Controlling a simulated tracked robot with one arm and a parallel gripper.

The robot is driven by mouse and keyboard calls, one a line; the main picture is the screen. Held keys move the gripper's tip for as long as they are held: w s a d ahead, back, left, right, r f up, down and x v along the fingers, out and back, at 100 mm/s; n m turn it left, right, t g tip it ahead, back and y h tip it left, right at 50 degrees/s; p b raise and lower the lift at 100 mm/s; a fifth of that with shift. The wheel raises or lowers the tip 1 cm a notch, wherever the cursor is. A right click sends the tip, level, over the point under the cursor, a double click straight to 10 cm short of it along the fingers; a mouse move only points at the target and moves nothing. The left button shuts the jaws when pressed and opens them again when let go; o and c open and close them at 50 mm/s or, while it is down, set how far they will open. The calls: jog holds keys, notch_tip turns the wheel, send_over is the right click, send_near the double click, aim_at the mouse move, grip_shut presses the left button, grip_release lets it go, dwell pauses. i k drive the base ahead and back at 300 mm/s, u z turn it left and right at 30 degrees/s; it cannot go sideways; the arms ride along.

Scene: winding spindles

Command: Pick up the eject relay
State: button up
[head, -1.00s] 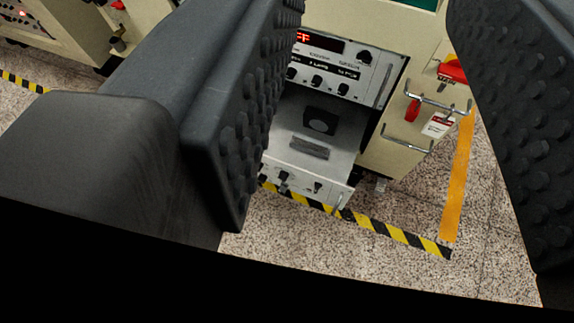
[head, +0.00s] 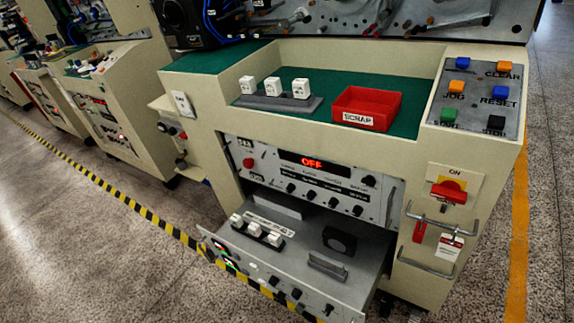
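Several small white relay-like blocks are in the head view. Three white blocks (head: 272,86) stand in a row on a grey holder (head: 277,104) on the green top of the machine. Three more white blocks (head: 254,229) sit on a dark strip at the left of the pulled-out drawer (head: 318,287). Their markings are too small to read, so I cannot tell which is the eject relay. My gripper is not in view now.
A red SCRAP bin (head: 366,107) stands right of the holder. The button panel (head: 478,97), a red-yellow ON switch (head: 449,191) and metal handles (head: 428,262) are at the right. The display (head: 315,161) reads OFF. Striped tape (head: 140,208) crosses the floor.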

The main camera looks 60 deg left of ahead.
aim_at(275, 239)
jog(key=u, duration=0.1)
jog(key=k, duration=1.3)
jog(key=u, duration=1)
jog(key=i, duration=1)
jog(key=u, duration=0.2)
